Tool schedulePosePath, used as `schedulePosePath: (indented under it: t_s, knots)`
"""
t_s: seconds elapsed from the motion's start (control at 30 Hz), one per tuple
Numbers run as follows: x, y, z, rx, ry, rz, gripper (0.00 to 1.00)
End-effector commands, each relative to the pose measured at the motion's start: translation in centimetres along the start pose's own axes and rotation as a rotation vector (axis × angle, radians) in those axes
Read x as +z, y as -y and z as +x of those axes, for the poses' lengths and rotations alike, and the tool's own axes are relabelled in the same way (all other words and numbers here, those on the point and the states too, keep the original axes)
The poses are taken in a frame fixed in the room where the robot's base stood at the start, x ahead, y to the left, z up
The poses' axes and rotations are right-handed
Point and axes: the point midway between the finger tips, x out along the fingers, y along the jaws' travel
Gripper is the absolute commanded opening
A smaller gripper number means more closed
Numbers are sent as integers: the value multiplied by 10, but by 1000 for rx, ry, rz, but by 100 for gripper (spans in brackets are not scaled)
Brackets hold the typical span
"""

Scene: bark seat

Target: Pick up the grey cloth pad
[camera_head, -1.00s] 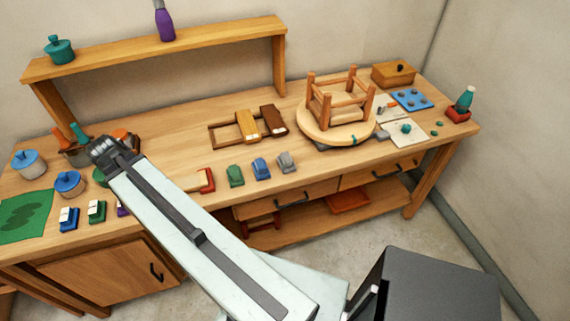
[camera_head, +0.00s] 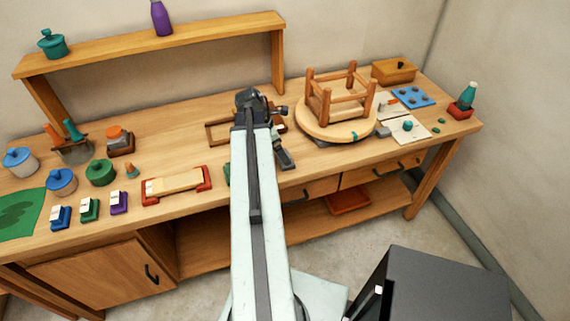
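Before the arm swung over, a row of small green, blue and grey pads showed along the front of the bench. The green one (camera_head: 227,174) now peeks out at the left of my arm, and the blue one is hidden behind it. A dark grey shape (camera_head: 285,159) shows just right of my arm, where the grey cloth pad lay; I cannot tell whether it is the pad or part of my gripper. The end of my arm with my gripper (camera_head: 252,100) is over the middle of the bench. Its fingers are not clear.
An upturned stool (camera_head: 340,98) stands on a round board at the right. A red-ended wooden holder (camera_head: 176,185) lies left of my arm. Jars and small coloured blocks fill the left end. A raised shelf (camera_head: 160,44) runs along the back.

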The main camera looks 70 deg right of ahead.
Motion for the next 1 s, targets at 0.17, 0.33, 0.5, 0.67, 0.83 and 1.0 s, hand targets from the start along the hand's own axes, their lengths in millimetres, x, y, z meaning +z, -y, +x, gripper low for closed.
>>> schedulePosePath:
  t_s: [0.17, 0.33, 0.5, 0.67, 0.83, 1.0]
  knots:
    - [-1, -1, 10, 0, 0, 1, 100]
    - [0, -3, 41, 0, 0, 2, 100]
    - [1, -3, 55, 1, 0, 0, 100]
    - [2, -2, 51, 1, -1, 0, 100]
    - [2, -3, 51, 1, -1, 0, 56]
    - [2, -3, 51, 1, 0, -1, 28]
